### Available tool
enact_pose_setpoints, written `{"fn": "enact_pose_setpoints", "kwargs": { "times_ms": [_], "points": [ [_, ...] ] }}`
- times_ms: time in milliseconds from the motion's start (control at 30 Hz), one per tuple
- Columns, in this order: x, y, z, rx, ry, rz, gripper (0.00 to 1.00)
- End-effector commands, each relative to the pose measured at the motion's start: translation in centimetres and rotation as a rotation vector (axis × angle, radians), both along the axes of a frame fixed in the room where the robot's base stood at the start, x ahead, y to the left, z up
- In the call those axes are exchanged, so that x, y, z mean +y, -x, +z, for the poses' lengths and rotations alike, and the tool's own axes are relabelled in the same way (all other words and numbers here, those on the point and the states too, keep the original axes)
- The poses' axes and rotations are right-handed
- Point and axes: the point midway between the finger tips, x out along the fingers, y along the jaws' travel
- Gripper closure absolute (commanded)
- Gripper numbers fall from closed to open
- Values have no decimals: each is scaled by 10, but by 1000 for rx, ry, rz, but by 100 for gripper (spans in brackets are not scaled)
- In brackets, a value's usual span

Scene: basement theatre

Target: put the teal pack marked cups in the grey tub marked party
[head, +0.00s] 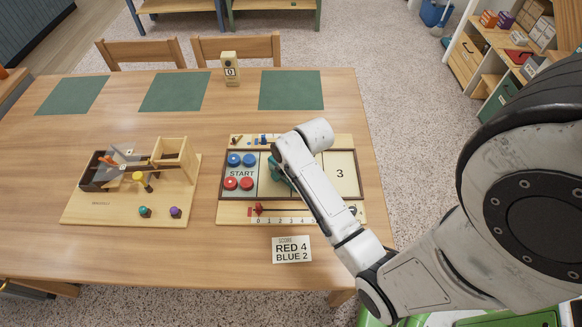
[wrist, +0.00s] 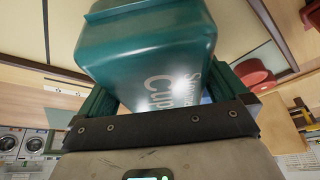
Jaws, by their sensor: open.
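In the head view, my gripper (head: 280,178) is low over the game board, mostly hidden by my arm. A small teal patch shows there, and I cannot tell whether it is pack or finger. No grey tub marked party shows in either view.
The game board (head: 345,193) lies on the wooden table (head: 130,255), with red and blue discs on its START area. A score card (head: 291,250) lies in front. A wooden contraption (head: 95,212) stands left. Green mats (head: 175,92) and a small box (head: 230,68) are behind.

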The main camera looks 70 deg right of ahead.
Motion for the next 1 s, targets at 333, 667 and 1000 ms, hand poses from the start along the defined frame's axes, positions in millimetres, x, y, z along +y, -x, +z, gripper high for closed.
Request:
{"fn": "enact_pose_setpoints", "kwargs": {
  "times_ms": [333,667,1000],
  "points": [
    [0,0,-2,1,-2,0,0],
    [0,0,-5,1,-1,-1,0],
    [0,0,-5,1,0,0,19]
  ]
}}
